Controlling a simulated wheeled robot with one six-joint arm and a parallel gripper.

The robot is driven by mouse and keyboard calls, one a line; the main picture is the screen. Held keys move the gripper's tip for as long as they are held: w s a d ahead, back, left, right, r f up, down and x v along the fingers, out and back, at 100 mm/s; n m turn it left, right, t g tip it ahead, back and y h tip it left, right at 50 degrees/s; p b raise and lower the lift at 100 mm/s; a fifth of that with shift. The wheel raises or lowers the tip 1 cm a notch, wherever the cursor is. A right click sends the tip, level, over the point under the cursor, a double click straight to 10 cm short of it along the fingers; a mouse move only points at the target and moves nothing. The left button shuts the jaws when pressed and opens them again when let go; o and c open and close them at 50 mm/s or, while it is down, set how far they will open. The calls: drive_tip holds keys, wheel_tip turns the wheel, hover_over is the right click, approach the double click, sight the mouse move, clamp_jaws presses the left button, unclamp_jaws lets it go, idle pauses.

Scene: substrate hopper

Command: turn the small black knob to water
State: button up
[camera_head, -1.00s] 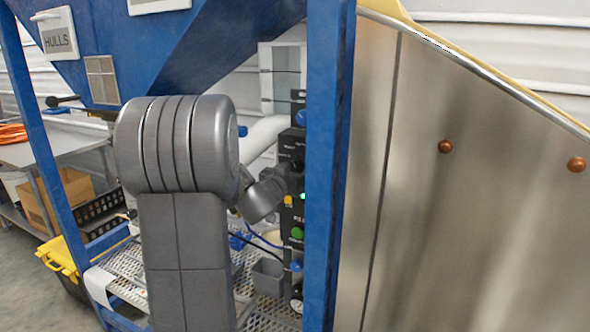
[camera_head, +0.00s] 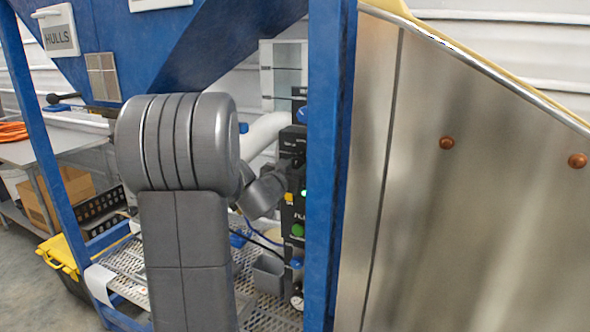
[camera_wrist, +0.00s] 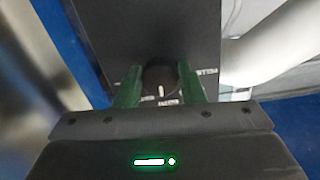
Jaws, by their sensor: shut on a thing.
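The small black knob (camera_wrist: 158,78) shows in the wrist view on the face of a dark control panel (camera_wrist: 150,25). A white pointer mark on the knob faces the bottom of the picture, toward a small label that is too blurred to read. Another label, partly hidden, lies to the right of the knob. My gripper (camera_wrist: 158,86) has its two green fingers on either side of the knob, shut on it. In the head view the panel (camera_head: 298,215) stands behind the blue post, and my arm hides the knob and my fingers.
A blue upright post (camera_head: 331,170) stands close to the right of the panel, with a large metal sheet (camera_head: 470,200) beyond it. A grey bin (camera_head: 269,274) sits on the mesh shelf below. A white pipe (camera_wrist: 270,45) runs beside the panel.

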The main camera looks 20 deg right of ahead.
drive_tip(key=m+b, duration=0.1)
drive_tip(key=m, duration=0.2)
drive_tip(key=shift+m+b, duration=0.85)
drive_tip(key=shift+m, duration=0.95)
drive_tip(key=o, duration=1)
drive_tip(key=shift+a, duration=0.15)
drive_tip(key=b+v, duration=0.1)
drive_tip(key=v, duration=1.2)
drive_tip(key=shift+s+a, duration=0.2)
drive_tip(key=shift+a, duration=0.05)
